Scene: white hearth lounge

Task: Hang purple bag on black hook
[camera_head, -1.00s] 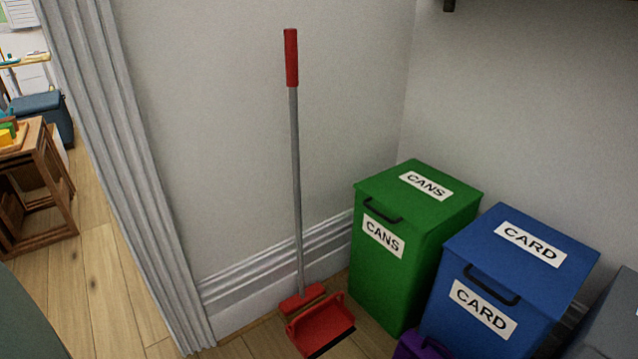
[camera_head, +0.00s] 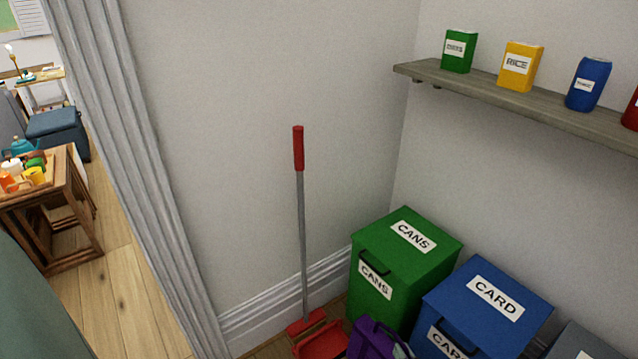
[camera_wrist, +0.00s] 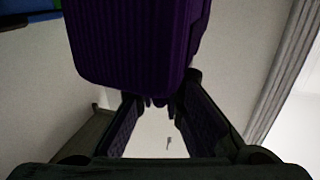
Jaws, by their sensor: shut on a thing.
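The purple bag (camera_head: 370,338) shows at the bottom edge of the head view, in front of the green and blue bins, with its lower part out of frame. In the wrist view the purple bag (camera_wrist: 135,45) fills the upper middle, ribbed and dark. My gripper (camera_wrist: 158,101) is shut on the bag at its near end; the exact grip is dark. Small dark fittings (camera_head: 417,81) sit under the shelf's left end; I cannot tell whether one is the black hook. A small dark shape (camera_wrist: 169,143) shows on the pale surface in the wrist view, too small to identify.
A wooden shelf (camera_head: 540,105) holds several coloured containers. A green CANS bin (camera_head: 405,285) and a blue CARD bin (camera_head: 487,305) stand below it. A red-handled broom (camera_head: 302,240) leans at the wall beside a red dustpan (camera_head: 322,342).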

